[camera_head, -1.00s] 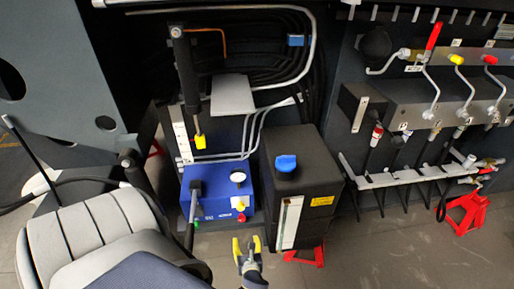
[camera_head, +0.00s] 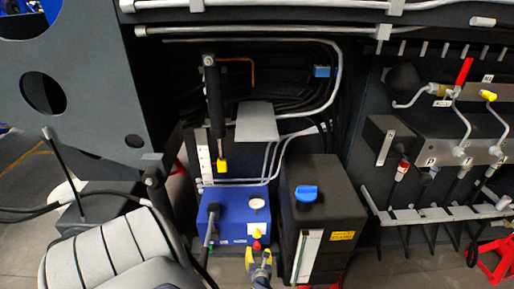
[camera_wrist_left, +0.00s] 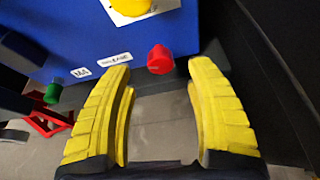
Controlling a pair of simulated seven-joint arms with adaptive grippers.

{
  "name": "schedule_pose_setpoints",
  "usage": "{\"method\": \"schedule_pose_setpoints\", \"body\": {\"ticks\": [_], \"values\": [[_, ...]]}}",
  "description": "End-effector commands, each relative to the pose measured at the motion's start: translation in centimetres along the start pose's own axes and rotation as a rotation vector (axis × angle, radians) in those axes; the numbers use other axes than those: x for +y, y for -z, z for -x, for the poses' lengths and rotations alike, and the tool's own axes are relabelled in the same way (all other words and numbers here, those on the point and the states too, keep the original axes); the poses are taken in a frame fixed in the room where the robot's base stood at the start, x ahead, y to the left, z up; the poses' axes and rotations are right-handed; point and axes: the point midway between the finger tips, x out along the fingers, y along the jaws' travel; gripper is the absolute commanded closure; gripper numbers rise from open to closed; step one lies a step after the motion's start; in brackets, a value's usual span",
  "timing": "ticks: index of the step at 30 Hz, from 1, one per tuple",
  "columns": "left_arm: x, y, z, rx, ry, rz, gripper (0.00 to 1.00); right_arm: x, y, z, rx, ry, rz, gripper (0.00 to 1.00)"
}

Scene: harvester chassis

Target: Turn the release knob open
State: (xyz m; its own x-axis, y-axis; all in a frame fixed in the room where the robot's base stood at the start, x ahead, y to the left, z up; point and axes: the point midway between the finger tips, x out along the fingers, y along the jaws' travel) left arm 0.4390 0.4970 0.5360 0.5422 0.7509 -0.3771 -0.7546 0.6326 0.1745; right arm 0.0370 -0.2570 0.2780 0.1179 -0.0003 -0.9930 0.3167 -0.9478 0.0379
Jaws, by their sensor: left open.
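The blue box (camera_head: 228,217) stands on the floor area beside the black tank, with a round gauge, a yellow knob (camera_head: 256,234) and a red knob (camera_head: 257,245) at its right front. In the left wrist view the red knob (camera_wrist_left: 160,59) sticks out of the blue front near its lower edge, beside small white labels. A green knob (camera_wrist_left: 52,93) sits further left. My left gripper (camera_head: 259,262) is open, its yellow fingers pointing at the box. In the wrist view the fingers (camera_wrist_left: 160,75) lie either side of the red knob, apart from it. My right gripper is not in view.
The black tank (camera_head: 330,205) with a blue cap stands close to the right of my gripper. A lever (camera_head: 212,225) rises at the box's left. A grey seat (camera_head: 110,250) fills the lower left. Valves with hoses are at the right.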

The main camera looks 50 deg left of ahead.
Motion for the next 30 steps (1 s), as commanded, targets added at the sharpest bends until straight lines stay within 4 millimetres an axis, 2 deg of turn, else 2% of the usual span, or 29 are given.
{"method": "schedule_pose_setpoints", "body": {"ticks": [6,12,19,30], "values": [[0.0,-0.1,-3.0,0.0,-0.001,-0.001,0.44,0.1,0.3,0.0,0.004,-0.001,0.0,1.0],[-0.1,0.0,-4.6,0.0,0.0,0.0,0.44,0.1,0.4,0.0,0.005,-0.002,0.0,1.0],[-0.1,0.0,-5.4,0.0,0.001,0.001,0.44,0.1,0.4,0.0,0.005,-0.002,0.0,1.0],[0.0,0.0,-5.6,0.0,0.0,0.001,0.44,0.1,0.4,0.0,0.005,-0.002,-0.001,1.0]]}}
